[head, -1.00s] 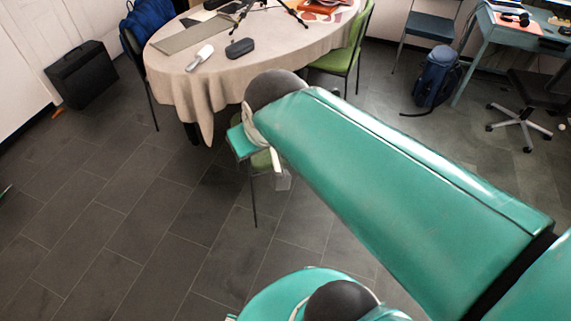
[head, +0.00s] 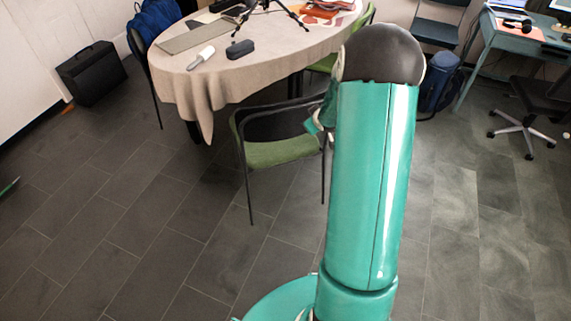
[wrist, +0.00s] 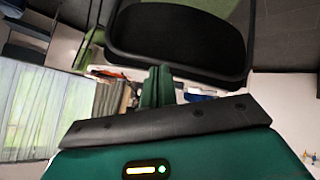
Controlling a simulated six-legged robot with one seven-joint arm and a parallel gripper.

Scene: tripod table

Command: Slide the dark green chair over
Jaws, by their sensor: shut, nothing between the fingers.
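The dark green chair (head: 278,152), with a green seat and a thin black frame, stands on the floor at the near side of the oval table. Part of its right side is hidden by my arm. The tip of my arm shows at the chair's right side in the head view; whether it touches cannot be told. In the wrist view my gripper (wrist: 157,88) is shut and empty, its dark green fingers together. Just beyond them is a dark rounded panel with a black frame (wrist: 180,38), which looks like a chair's backrest.
The oval table (head: 190,92) has a beige cloth and a tripod on top. Another green chair (head: 323,64) stands behind my arm. A black case (head: 92,73) is at left, and a blue backpack (head: 440,85) and a swivel chair (head: 535,100) at right. Floor at front left is clear.

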